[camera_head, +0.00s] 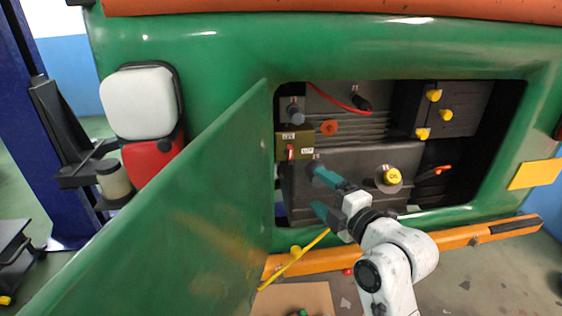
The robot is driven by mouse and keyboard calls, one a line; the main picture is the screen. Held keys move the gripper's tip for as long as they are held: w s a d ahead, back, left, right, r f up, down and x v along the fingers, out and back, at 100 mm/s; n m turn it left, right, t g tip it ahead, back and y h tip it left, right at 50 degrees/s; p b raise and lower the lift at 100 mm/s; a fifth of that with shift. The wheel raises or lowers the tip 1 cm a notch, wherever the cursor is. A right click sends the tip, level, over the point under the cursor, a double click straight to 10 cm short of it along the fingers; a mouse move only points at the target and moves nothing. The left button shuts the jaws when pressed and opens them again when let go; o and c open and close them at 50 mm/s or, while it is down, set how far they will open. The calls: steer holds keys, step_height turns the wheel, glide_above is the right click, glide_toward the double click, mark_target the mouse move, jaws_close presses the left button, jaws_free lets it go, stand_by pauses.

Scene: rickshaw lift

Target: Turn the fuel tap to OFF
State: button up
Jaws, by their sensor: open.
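The fuel tap (290,152) appears as a small red lever on an olive plate (283,142) at the left of the engine bay. The lever stands roughly upright in the picture. Two small pale labels sit by it, one above and one to the right; their lettering is too small to read surely. My gripper (315,190) has teal fingers spread apart, pointing left into the bay. It is empty, below and right of the tap, and apart from it in the picture. Its upper finger overlaps the dark engine block; I cannot tell whether it touches.
The green hatch door (190,220) hangs open on the left. A yellow oil cap (392,176) is right of my gripper. An orange knob (329,127), red cable (332,97) and yellow-capped box (460,108) are above. An orange bumper (450,240) runs below.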

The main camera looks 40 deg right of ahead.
mark_target(292, 158)
steer(key=shift+n+t, duration=0.3)
steer(key=shift+n, duration=0.1)
steer(key=w+p, duration=0.1)
steer(key=w, duration=0.2)
steer(key=w+d+r, duration=0.1)
steer(key=w, duration=0.3)
steer(key=w+d+r+p, duration=0.1)
steer(key=w, duration=0.3)
steer(key=shift+w+d+r+p, duration=0.1)
steer(key=shift+d+p, duration=0.1)
steer(key=shift+p, duration=0.1)
steer(key=shift+c, duration=0.4)
steer(key=c, duration=1)
steer(key=shift+o, duration=0.2)
